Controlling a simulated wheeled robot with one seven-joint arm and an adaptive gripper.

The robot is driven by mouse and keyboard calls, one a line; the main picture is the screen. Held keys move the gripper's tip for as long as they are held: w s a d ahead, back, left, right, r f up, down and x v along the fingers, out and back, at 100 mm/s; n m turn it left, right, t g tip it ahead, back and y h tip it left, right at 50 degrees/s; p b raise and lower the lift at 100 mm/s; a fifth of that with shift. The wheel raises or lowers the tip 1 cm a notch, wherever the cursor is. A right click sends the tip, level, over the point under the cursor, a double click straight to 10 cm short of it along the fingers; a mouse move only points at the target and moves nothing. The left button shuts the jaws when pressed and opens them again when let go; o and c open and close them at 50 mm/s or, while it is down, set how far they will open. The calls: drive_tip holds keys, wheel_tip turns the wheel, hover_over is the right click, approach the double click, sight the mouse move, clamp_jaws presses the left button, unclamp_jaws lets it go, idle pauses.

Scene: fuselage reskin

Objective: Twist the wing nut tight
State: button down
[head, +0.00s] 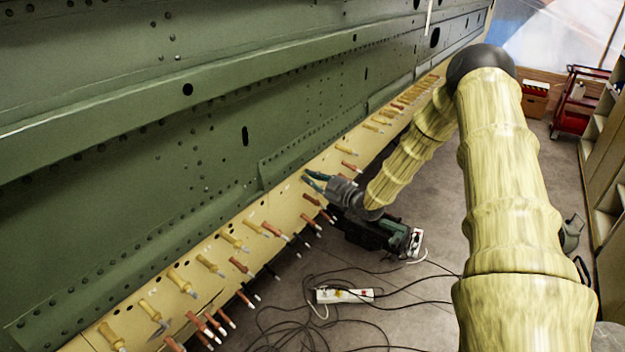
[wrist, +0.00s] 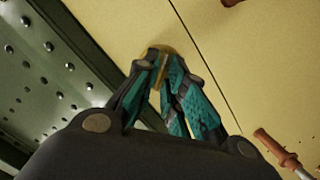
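My gripper (head: 312,180) has teal and dark fingers and reaches to the yellow skin strip along the green fuselage panel. In the wrist view my gripper (wrist: 160,62) has its fingertips close together around a small brass-coloured piece, which appears to be the wing nut (wrist: 158,70). A sliver of it shows between the fingertips, and a rounded brass edge shows behind them against the yellow skin. The fingers cover most of it, so its wings and how far it is turned cannot be seen. In the head view the wing nut is hidden by the gripper.
Several copper, gold and black fasteners (head: 240,265) stick out along the yellow strip on both sides of my gripper. One copper fastener (wrist: 275,148) is at the wrist view's lower right. The green panel (head: 215,120) fills the left. Cables and a power strip (head: 344,296) lie on the floor.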

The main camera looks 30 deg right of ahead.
drive_tip(key=shift+w+r+m+b, duration=0.2)
drive_tip(key=shift+m+b, duration=0.15)
drive_tip(key=shift+m, duration=0.25)
idle(0.5)
drive_tip(key=shift+d+r+m+g+y+b, duration=0.15)
drive_tip(key=shift+m+y+b, duration=0.2)
drive_tip(key=shift+m, duration=0.45)
drive_tip(key=shift+m+g+y+b, duration=0.15)
drive_tip(key=shift+m+y+b, duration=0.15)
drive_tip(key=shift+m, duration=0.5)
drive_tip(key=shift+w+d+r+m, duration=0.1)
drive_tip(key=shift+w+r+m, duration=0.05)
drive_tip(key=shift+r+m, duration=0.15)
idle(0.3)
drive_tip(key=c, duration=1.6)
unclamp_jaws()
drive_tip(key=shift+d+f, duration=0.1)
drive_tip(key=shift+o, duration=0.2)
drive_tip(key=shift+s+a+f, duration=0.2)
drive_tip(key=shift+s, duration=0.1)
drive_tip(key=v, duration=1.2)
drive_tip(key=shift+r, duration=0.15)
drive_tip(key=shift+d, duration=0.1)
